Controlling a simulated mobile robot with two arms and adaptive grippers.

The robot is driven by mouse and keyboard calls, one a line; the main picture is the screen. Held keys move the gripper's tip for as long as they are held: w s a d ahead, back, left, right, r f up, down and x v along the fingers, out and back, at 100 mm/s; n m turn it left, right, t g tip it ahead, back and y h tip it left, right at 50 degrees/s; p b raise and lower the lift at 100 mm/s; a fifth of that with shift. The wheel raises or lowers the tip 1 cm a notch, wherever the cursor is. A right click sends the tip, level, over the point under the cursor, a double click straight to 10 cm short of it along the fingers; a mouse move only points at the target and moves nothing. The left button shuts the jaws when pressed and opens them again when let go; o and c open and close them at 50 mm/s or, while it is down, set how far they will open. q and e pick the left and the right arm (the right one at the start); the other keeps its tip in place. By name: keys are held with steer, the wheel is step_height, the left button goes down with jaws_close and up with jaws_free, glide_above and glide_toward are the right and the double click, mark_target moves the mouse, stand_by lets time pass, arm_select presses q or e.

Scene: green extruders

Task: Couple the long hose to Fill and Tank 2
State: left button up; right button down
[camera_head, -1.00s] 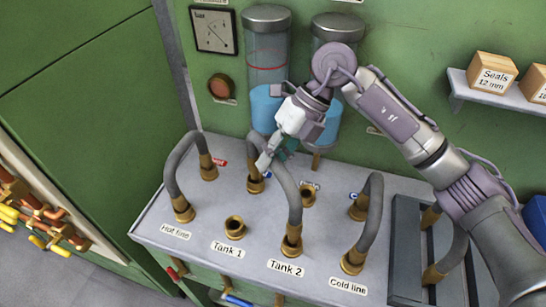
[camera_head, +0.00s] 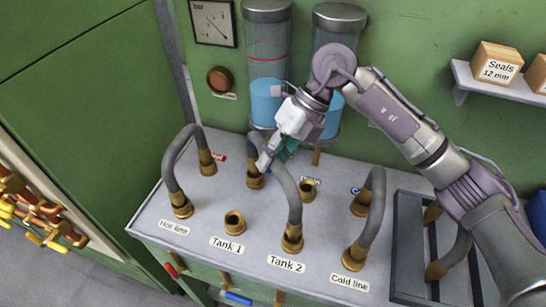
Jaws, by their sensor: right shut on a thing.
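A grey hose with brass ends (camera_head: 288,192) arches over the panel. Its front end sits on the port labelled Tank 2 (camera_head: 286,264). Its other end (camera_head: 255,180) stands at a back port in the middle; the label there is too small and partly covered to read. My right gripper (camera_head: 270,160) is shut on the hose near its top, towards the back end, and hides part of it. I cannot tell whether either end is fully seated. My left gripper is not in view.
The Tank 1 port (camera_head: 234,222) is bare, as is a back port (camera_head: 309,188). Hoses arch from Hot line (camera_head: 170,175) and Cold line (camera_head: 375,215). A grey rack (camera_head: 402,240) with another hose stands at right. Two glass tanks (camera_head: 265,60) stand behind.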

steer(key=shift+a+f+b, duration=0.15)
steer(key=shift+f+b, duration=0.4)
steer(key=shift+f, duration=0.2)
steer(key=c, duration=0.9)
jaws_free()
steer(key=shift+s+a+f, duration=0.1)
steer(key=shift+f, duration=0.05)
steer(key=shift+v, duration=4.35)
